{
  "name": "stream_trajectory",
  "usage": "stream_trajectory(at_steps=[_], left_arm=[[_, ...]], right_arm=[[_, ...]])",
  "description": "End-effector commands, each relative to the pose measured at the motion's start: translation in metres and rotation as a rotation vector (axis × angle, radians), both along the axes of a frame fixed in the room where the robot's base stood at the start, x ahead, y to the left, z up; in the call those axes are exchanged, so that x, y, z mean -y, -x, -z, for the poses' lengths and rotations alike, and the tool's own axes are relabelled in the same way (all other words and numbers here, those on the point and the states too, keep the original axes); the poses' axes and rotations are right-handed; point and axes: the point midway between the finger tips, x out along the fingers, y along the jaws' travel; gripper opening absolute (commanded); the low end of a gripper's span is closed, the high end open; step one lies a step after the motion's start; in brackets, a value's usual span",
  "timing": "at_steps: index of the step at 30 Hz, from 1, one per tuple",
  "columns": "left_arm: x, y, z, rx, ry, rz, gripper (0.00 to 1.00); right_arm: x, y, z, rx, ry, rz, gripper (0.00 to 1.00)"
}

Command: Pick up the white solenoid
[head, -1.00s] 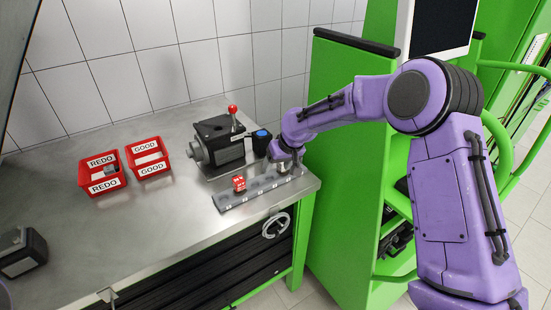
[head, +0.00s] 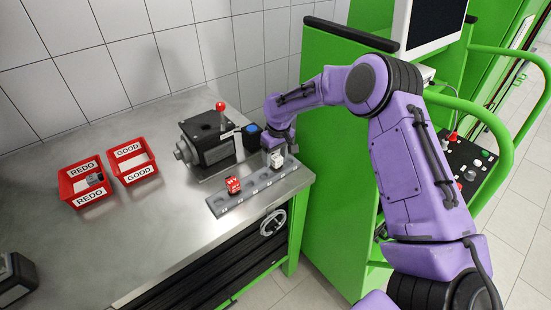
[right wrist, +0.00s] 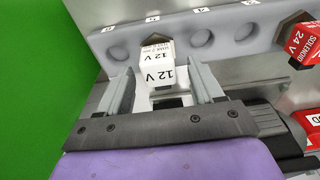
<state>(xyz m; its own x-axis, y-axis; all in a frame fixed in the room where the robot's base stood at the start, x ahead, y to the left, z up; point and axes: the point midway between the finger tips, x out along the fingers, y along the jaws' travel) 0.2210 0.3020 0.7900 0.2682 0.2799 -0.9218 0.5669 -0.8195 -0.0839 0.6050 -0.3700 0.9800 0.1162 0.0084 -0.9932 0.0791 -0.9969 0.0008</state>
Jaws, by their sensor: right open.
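The white solenoid (right wrist: 158,65), marked 12 V, sits in the grey holder strip (right wrist: 225,35) in the right wrist view. My right gripper (right wrist: 166,84) is open, with one finger on each side of the white solenoid; contact cannot be made out. My left gripper is not in view.
A red 24 V solenoid (head: 233,184) stands near the strip's left end, with empty holes between. A black pump unit (head: 212,142) with a red-knobbed lever stands behind. Red REDO (head: 66,188) and GOOD (head: 112,165) bins are left. A green cabinet (head: 322,120) stands close at right.

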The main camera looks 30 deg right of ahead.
Motion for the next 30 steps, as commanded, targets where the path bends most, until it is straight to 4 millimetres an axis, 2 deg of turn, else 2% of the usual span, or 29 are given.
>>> stream_trajectory(at_steps=[3, 8, 9, 13, 24, 27, 30], left_arm=[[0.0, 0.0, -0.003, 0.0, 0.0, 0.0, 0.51], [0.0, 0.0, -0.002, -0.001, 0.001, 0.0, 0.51], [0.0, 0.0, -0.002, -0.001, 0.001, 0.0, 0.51], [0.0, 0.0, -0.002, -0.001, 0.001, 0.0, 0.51], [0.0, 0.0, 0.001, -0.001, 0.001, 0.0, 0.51], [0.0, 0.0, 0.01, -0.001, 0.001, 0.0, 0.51], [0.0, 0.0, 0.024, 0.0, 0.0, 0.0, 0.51]], right_arm=[[0.0, -0.001, 0.009, 0.001, 0.0, 0.001, 0.66], [0.0, -0.001, 0.01, 0.002, 0.0, 0.001, 0.66], [0.0, -0.001, 0.01, 0.002, 0.0, 0.001, 0.59], [0.0, -0.001, 0.01, 0.002, 0.0, 0.001, 0.19], [0.0, -0.002, 0.007, 0.004, 0.001, 0.001, 0.19], [0.0, -0.002, -0.001, 0.006, 0.001, 0.0, 0.19], [-0.001, -0.003, -0.019, 0.008, 0.0, -0.001, 0.19]])
